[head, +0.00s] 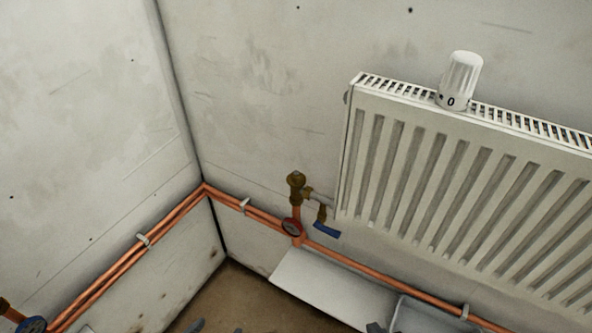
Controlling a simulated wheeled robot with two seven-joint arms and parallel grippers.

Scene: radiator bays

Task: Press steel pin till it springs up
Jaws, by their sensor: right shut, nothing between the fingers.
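The brass valve body (296,184) stands upright on a copper riser left of the radiator, with no head on it. Its top is too small to make out a steel pin clearly. The white valve head (461,80), marked 0, rests on top of the radiator, apart from the valve. What looks like the tip of my right gripper (375,327) shows at the bottom edge, shut and empty, well below and right of the valve. Small grey-blue shapes (197,325) are cut off at the bottom left; I cannot tell whether they are my left gripper.
The white radiator (440,175) fills the right side. Copper pipes (150,241) run along both walls. A white ledge (320,285) and a grey tray (425,317) lie below.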

